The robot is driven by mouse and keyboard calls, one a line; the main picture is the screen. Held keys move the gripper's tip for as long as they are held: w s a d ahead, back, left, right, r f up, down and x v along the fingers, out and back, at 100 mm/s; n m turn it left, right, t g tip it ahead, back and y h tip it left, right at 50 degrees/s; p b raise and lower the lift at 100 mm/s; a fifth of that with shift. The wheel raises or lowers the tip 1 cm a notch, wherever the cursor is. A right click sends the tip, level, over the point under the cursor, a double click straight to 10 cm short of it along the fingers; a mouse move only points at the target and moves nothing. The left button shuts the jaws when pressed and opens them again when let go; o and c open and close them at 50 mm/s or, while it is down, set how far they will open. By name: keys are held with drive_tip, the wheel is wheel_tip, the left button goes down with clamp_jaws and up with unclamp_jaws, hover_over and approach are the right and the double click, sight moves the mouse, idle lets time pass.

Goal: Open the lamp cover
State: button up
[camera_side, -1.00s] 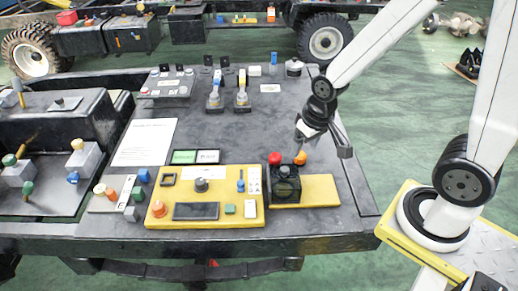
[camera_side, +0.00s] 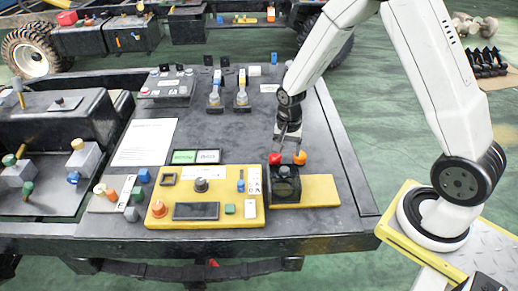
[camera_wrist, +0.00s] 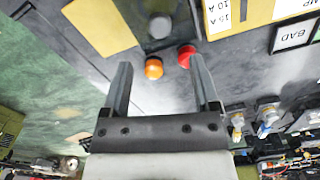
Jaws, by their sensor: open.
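A black box-shaped unit (camera_side: 285,190) with a round dark top sits on a yellow plate (camera_side: 322,191) at the bench's right. I cannot tell whether this is the lamp cover. A red dome (camera_side: 275,159) and an orange dome (camera_side: 300,158) stand just behind it. In the wrist view, the orange dome (camera_wrist: 153,68) and red dome (camera_wrist: 186,55) show between my fingers, with a blurred dark round part (camera_wrist: 160,27) beyond. My gripper (camera_side: 288,152) points down above and behind the domes, its fingers apart and empty. Contact cannot be told.
A larger yellow panel (camera_side: 205,221) with knobs and a screen adjoins on the left. Two small signs (camera_side: 196,157) lie behind it. Upright levers (camera_side: 242,95) stand farther back. The bench between the signs and levers is clear.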

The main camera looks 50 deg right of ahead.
sight(285, 169)
drive_tip(key=shift+f, duration=3.85)
drive_tip(key=shift+c, duration=0.2)
clamp_jaws()
